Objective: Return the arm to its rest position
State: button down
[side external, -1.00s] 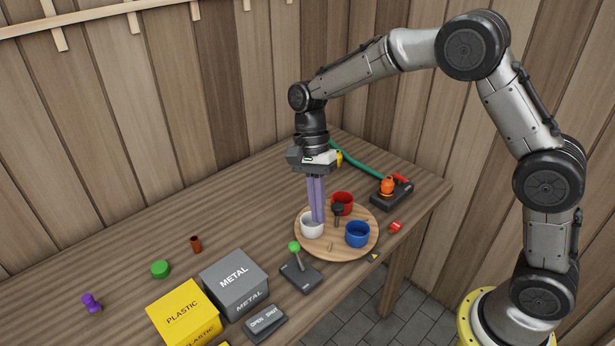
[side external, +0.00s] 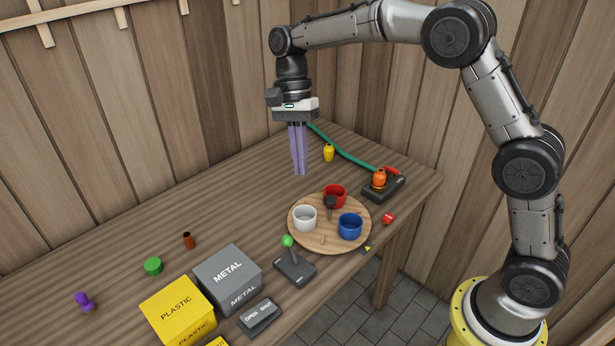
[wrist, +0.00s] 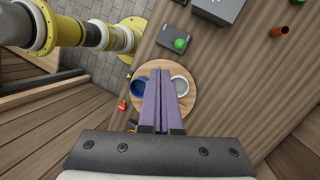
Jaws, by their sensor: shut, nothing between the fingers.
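My gripper (side external: 299,173) is shut and empty, its long purple fingers together and pointing down. In the side view it hangs well above the bench, up and behind the round wooden tray (side external: 313,245). In the wrist view the closed fingers (wrist: 165,72) cover the middle of the tray (wrist: 189,114). The tray holds a white cup (side external: 305,218), a red cup (side external: 335,196) and a blue cup (side external: 350,227), with a dark knobbed piece (side external: 330,203) between them. The red cup is hidden in the wrist view.
A joystick with a green ball (side external: 288,241) stands before the tray. A grey METAL box (side external: 228,278) and a yellow PLASTIC box (side external: 178,310) are at front left. The air around my gripper is clear.

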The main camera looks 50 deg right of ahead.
jog(key=s+d+r+n+t, duration=0.2)
jog(key=s+d+r+t, duration=0.2)
jog(key=s+r, duration=0.9)
jog(key=s+d+f+n+t+h, duration=0.1)
jog(key=s+f+n+t, duration=0.1)
jog(key=s+f+n, duration=0.2)
jog(key=s+d+f+n+t+h, duration=0.1)
jog(key=s+f+n, duration=0.3)
jog(key=s+n, duration=0.4)
jog(key=shift+s+d+f+t, duration=0.2)
jog(key=shift+s+d+t, duration=0.6)
jog(key=shift+s+t, duration=0.1)
